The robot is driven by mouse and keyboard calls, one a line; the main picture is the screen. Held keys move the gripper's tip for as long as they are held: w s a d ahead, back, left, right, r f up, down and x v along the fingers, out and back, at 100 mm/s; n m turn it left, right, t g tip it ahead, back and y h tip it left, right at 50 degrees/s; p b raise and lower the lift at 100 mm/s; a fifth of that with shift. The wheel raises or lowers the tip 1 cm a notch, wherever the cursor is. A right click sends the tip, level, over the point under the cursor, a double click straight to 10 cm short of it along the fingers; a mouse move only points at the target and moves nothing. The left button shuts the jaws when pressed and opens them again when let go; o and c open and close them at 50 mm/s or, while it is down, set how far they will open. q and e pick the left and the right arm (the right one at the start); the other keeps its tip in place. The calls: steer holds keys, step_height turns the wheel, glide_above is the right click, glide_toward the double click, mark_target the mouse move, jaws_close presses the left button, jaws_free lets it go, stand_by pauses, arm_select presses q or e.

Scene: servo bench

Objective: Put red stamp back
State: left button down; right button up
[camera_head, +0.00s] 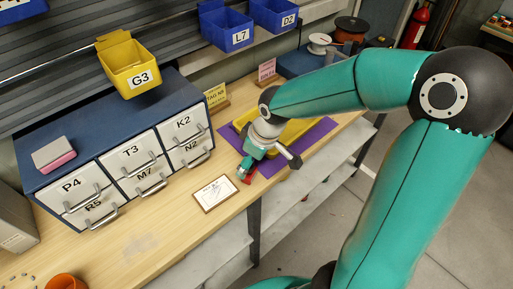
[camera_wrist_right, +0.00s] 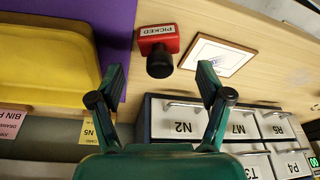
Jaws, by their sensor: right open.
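The red stamp (camera_wrist_right: 158,40) has a black knob handle and a white label reading PICKED. In the right wrist view it sits on the wooden bench beside the purple mat (camera_wrist_right: 118,30). My right gripper (camera_wrist_right: 170,82) is open, with the stamp ahead of the gap between its fingertips and nothing between them. In the head view my right gripper (camera_head: 246,168) is low over the bench, and a bit of the red stamp (camera_head: 249,178) shows by its fingers. The rest of the stamp is hidden there. My left gripper is not in view.
A framed card (camera_head: 214,193) lies close to the stamp. A yellow tray (camera_head: 292,134) rests on the purple mat. A blue drawer cabinet (camera_head: 38,180) with labelled drawers stands left, a pink-and-white block (camera_head: 54,154) on top. The bench front left of the card is mostly clear.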

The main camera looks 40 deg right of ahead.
steer(key=v, duration=0.7)
stand_by(0.4)
